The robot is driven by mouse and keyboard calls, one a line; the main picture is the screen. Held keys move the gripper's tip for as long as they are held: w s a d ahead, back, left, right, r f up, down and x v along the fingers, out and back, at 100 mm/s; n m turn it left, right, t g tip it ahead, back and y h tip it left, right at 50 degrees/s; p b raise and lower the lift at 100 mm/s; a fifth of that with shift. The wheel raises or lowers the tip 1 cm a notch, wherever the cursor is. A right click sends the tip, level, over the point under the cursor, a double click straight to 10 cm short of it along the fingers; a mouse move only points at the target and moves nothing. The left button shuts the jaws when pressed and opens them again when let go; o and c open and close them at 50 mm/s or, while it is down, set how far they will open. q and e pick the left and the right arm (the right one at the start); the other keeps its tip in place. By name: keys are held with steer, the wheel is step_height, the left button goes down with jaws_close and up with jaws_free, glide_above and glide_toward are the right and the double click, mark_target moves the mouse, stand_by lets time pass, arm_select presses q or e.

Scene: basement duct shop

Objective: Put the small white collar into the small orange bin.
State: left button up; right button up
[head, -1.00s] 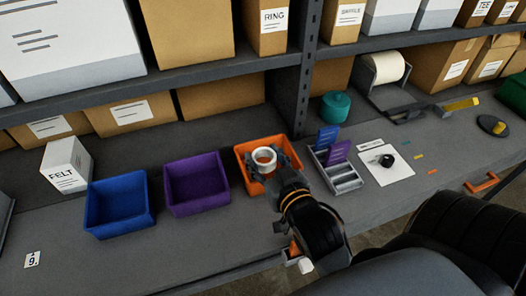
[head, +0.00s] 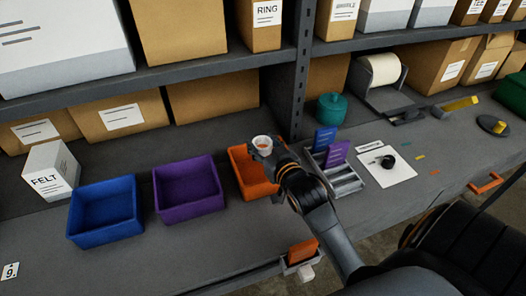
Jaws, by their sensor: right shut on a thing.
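The small white collar (head: 262,141) is a short ring in the fingers of my right gripper (head: 265,149). My right gripper is shut on it and holds it over the back right part of the small orange bin (head: 243,173). Orange shows through the collar's opening. The collar seems to be above the bin's rim, but its exact height is hard to tell. My gripper and arm hide the bin's right side and part of its inside. My left gripper is not in view.
A purple bin (head: 188,190) and a blue bin (head: 105,211) stand left of the orange bin. A grey divided rack (head: 345,180) with blue and purple cards stands close on its right. The shelf (head: 210,63) runs behind. A FELT box (head: 51,172) stands at left.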

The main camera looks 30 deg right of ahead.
mark_target(263, 153)
step_height(263, 153, down, 3)
steer(key=shift+w+d+f+p, duration=0.1)
steer(key=shift+p, duration=0.45)
steer(key=shift+f, duration=0.15)
steer(key=shift+f, duration=0.1)
steer(key=shift+f, duration=0.5)
steer(key=o, duration=1)
